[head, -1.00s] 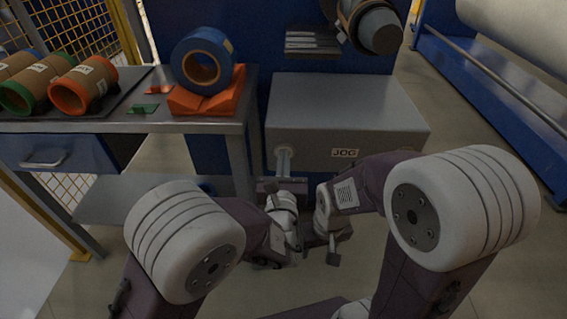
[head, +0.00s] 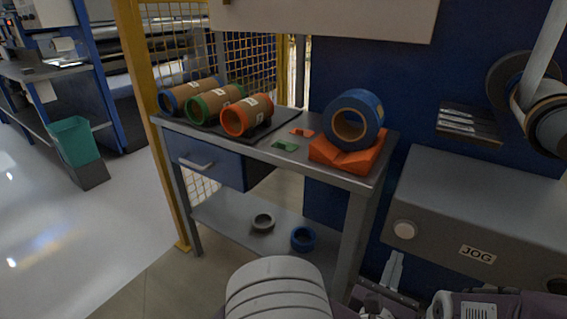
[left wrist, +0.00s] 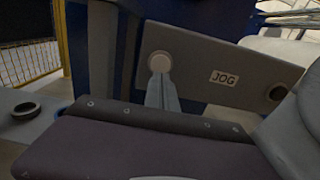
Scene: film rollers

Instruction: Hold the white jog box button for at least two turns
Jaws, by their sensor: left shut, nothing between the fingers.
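The grey jog box (head: 480,205) is at the right of the head view, with a JOG label on its front. Its round white button (head: 405,229) is at the left end of that front face. The button also shows clearly in the left wrist view (left wrist: 160,62). My left gripper (head: 396,257) is shut and empty, its tips just below the button in the head view. In the left wrist view the fingertips (left wrist: 161,78) overlap the button's lower edge; I cannot tell whether they touch it. My right gripper is not in view.
A metal table (head: 340,178) stands left of the jog box. It bears a blue roll (head: 368,104) on an orange stand (head: 345,155) and several brown rollers. A dark round knob (left wrist: 278,93) is at the jog box's right end. Open floor lies at the left.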

